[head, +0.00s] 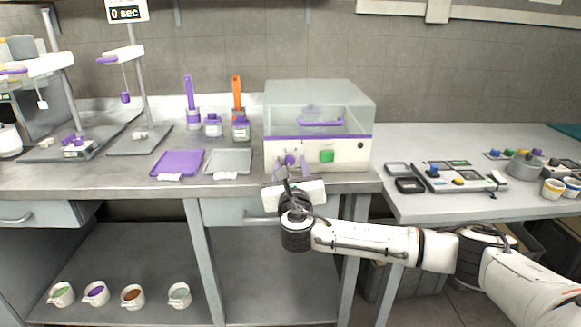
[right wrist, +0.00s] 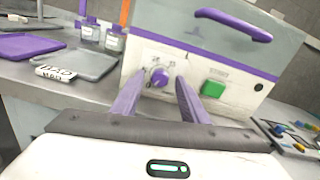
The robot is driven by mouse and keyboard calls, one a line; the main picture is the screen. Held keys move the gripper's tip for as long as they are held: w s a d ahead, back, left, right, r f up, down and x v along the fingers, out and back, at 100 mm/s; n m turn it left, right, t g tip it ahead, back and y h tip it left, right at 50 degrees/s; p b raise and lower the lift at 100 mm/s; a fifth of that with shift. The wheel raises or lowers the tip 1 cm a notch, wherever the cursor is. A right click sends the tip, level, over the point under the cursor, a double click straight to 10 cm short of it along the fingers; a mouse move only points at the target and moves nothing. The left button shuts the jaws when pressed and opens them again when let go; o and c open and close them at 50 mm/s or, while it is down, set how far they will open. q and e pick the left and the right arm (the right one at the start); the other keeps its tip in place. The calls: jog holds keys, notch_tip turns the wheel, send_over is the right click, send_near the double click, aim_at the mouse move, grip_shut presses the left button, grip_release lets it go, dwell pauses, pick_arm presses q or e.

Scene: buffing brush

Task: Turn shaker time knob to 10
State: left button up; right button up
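The shaker (head: 345,154) is a white box with a clear lid and purple trim, standing on the bench in the head view. Its purple time knob (right wrist: 159,77) is on the front panel in the right wrist view, with small dial marks around it that are too blurred to read fully. A green button (right wrist: 213,89) is to its right. My right gripper (right wrist: 158,88) is open, with one purple finger on each side of the knob in the picture; I cannot tell whether they touch it. My left gripper is not in view.
A purple tray (head: 178,163) and a grey tray (head: 228,162) lie left of the shaker. Bottles (head: 213,126) and brushes stand behind them. A lower table (head: 430,205) at right holds small devices. Several cups (head: 96,293) sit on the lower shelf.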

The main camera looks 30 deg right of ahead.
grip_shut()
